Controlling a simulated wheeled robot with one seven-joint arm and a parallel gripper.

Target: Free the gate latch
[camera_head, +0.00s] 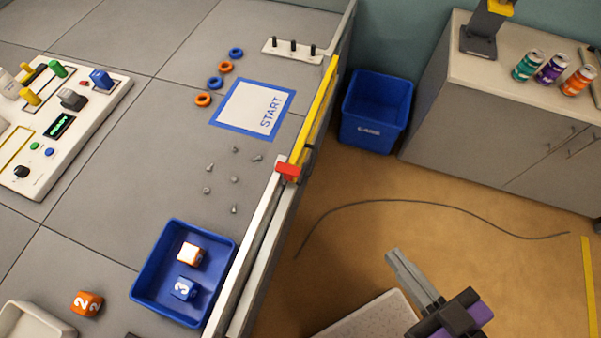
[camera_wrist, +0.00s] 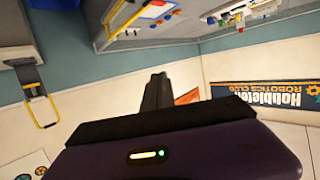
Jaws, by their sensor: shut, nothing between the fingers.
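A red latch block (camera_head: 287,171) sits at the near end of a yellow gate bar (camera_head: 322,105) on the right edge of the grey table. The bar lies along that edge, in line with the pale rail. I cannot tell from here how the latch holds the bar. My gripper (camera_head: 394,255) is over the floor, right of and nearer than the latch, clear of it. Its grey fingers are together and empty. The fingers also show in the wrist view (camera_wrist: 157,90); I cannot make out the latch there.
A blue tray (camera_head: 145,284) with two cubes stands by the near rail. Several small grey pieces (camera_head: 208,167) lie on the table. A blue bin (camera_head: 376,110) and a grey cabinet (camera_head: 480,135) stand beyond. A dark cable (camera_head: 430,203) crosses the open floor.

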